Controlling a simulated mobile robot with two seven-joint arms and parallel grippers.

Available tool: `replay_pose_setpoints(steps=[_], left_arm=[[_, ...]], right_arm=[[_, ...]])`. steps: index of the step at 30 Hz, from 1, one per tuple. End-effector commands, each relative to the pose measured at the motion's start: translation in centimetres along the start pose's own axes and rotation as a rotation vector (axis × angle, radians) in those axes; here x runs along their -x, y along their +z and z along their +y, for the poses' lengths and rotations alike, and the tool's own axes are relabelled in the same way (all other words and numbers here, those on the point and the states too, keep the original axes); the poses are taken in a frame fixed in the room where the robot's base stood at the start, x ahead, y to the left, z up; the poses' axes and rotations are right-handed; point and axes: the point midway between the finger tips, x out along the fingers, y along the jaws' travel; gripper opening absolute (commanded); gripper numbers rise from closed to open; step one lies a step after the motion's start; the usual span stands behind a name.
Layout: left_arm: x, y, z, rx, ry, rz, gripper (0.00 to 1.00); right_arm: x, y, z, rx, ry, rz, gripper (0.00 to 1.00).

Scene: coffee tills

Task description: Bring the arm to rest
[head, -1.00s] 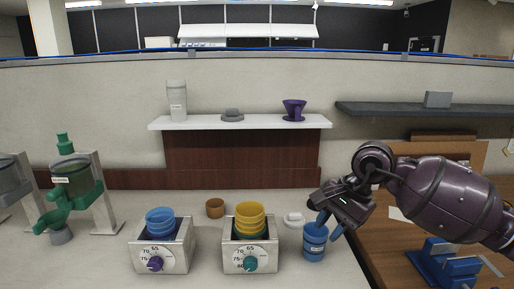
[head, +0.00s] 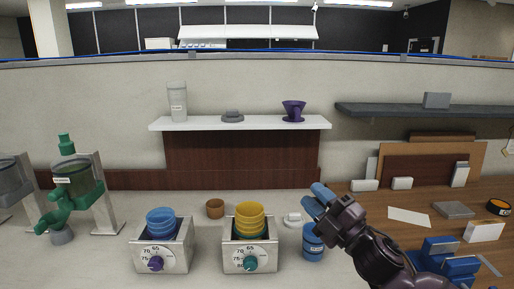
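My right arm comes in from the lower right. Its purple gripper (head: 314,198) has blue fingers pointing up and to the left. The fingers look apart, with nothing between them. A blue labelled canister (head: 312,245) stands upright on the counter just below the gripper, partly covered by the wrist. My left gripper is out of view.
Two dial boxes stand to the left, one with blue cups (head: 160,221) and one with yellow cups (head: 250,218). A small brown cup (head: 215,208) sits between them. A green grinder (head: 72,185) is at far left. A blue stand (head: 441,258) is at right.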

Motion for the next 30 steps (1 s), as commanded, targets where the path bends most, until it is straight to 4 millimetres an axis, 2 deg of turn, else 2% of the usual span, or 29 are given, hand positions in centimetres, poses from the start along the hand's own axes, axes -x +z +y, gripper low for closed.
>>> replay_pose_setpoints(steps=[1, 3, 6, 9, 13, 17, 21, 27, 30], left_arm=[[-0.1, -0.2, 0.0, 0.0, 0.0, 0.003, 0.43], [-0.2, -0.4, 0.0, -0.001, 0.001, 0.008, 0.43], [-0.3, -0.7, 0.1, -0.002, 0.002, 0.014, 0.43], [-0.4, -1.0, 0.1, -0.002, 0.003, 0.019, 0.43], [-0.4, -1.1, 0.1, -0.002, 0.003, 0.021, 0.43], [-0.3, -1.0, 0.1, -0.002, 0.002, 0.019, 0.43], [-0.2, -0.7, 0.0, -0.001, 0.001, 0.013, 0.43], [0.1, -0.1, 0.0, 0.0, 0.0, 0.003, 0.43], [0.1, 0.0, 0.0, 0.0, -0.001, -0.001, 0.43]], right_arm=[[1.8, 1.3, -1.7, -0.122, -0.012, -0.092, 0.31], [4.1, 2.8, -3.8, -0.276, -0.026, -0.212, 0.31], [8.0, 4.5, -6.9, -0.475, -0.042, -0.373, 0.31], [12.1, 5.5, -10.1, -0.648, -0.055, -0.524, 0.31], [17.8, 5.9, -14.0, -0.825, -0.067, -0.698, 0.31], [23.6, 5.2, -17.2, -0.956, -0.073, -0.845, 0.31], [29.7, 3.8, -19.9, -1.057, -0.062, -0.978, 0.31], [38.5, 0.7, -22.9, -1.13, -0.055, -1.166, 0.31], [41.7, -0.9, -24.0, -1.151, -0.062, -1.238, 0.31]])
